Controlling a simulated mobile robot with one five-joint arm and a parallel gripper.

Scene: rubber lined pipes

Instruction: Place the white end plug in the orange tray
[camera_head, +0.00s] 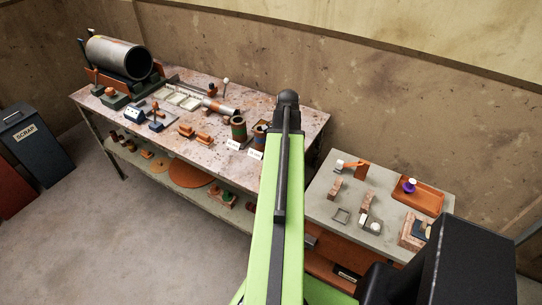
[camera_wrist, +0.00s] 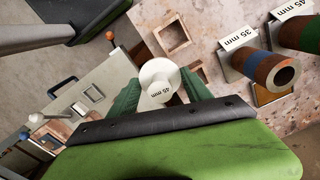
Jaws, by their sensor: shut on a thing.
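The white end plug (camera_wrist: 157,72) is round and marked "45 mm". In the wrist view it sits between the two green fingers of my gripper (camera_wrist: 161,86), which is shut on it. In the head view my own green arm hides the gripper and the plug. The orange tray (camera_head: 427,203) lies on the small grey table at the right of the head view, at its back right. A purple piece with a white top (camera_head: 409,185) stands in the tray. The tray does not show in the wrist view.
Two lined pipe pieces with labels, one marked "35 mm" (camera_wrist: 268,69), stand right of the plug. The long workbench (camera_head: 190,150) carries a large pipe (camera_head: 118,58) and several tools. The small table (camera_head: 325,185) holds blocks and white pieces beside the tray.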

